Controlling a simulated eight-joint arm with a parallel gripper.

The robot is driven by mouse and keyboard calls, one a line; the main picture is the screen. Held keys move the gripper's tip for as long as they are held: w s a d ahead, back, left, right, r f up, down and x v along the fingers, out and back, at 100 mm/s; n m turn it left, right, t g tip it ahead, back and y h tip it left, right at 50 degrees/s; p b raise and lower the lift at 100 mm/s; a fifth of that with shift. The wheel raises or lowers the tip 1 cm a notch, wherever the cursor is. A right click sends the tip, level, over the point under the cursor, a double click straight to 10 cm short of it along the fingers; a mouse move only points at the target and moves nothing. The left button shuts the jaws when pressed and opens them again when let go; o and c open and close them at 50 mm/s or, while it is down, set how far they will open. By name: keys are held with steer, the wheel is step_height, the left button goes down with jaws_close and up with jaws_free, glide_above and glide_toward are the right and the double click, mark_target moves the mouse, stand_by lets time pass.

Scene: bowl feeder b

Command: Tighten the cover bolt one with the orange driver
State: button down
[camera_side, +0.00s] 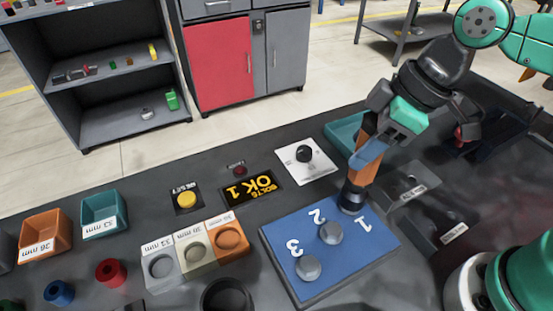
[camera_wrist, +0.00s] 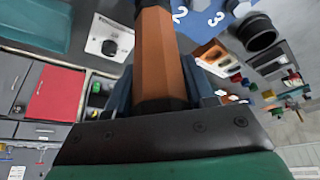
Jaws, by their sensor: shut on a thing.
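My gripper (camera_side: 373,146) is shut on the orange driver (camera_side: 361,172) and holds it upright over the right end of the blue cover plate (camera_side: 305,275). The driver's dark lower end (camera_side: 351,198) stands at the bolt spot marked 1 and hides bolt one. Bolt two (camera_side: 331,232) and bolt three (camera_side: 308,267) show as grey heads beside their numbers. In the wrist view the orange driver (camera_wrist: 158,60) runs up between the fingers, and its tip is out of frame. A display (camera_side: 249,188) reads "BOLTS OK 1".
A white panel with a black knob (camera_side: 305,154) and a teal tray (camera_side: 345,132) lie behind the plate. A yellow button (camera_side: 186,200), socket holders (camera_side: 195,252) and bins (camera_side: 104,212) stand to the left. A dark round cup (camera_side: 227,296) sits in front.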

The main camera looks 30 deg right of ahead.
mark_target(372, 118)
steer(key=shift+r, duration=2.05)
